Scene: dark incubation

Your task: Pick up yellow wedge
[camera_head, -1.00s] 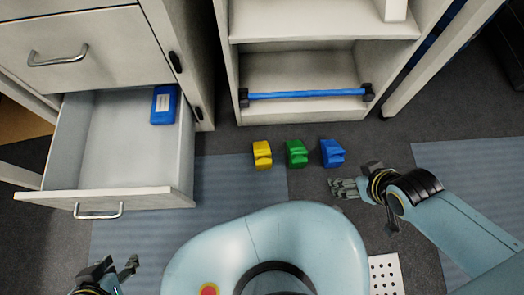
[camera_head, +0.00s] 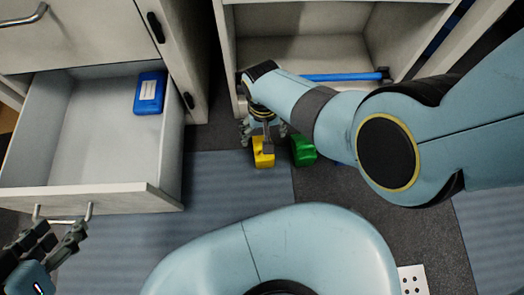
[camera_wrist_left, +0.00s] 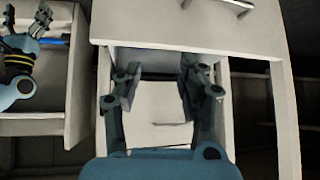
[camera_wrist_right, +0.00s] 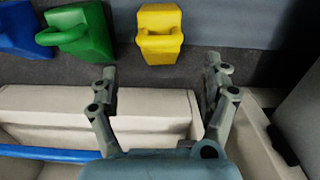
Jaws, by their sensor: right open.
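The yellow wedge (camera_head: 263,154) stands on the floor in front of the shelf, at the edge of the blue-grey mat. In the right wrist view the yellow wedge (camera_wrist_right: 159,34) lies beyond my fingertips, roughly centred between them. My right gripper (camera_head: 264,130) is over the wedge's far side in the head view. In the right wrist view my right gripper (camera_wrist_right: 160,78) is open with nothing between its fingers. My left gripper (camera_head: 62,236) is at the lower left by the open drawer; in the left wrist view (camera_wrist_left: 160,82) its fingers are apart and empty.
A green wedge (camera_head: 304,152) stands right of the yellow one. A blue wedge (camera_wrist_right: 27,30) is beyond it, mostly hidden by my arm in the head view. A blue bar (camera_head: 340,77) crosses the shelf (camera_head: 300,49). The open drawer (camera_head: 95,200) holds a blue box (camera_head: 150,92).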

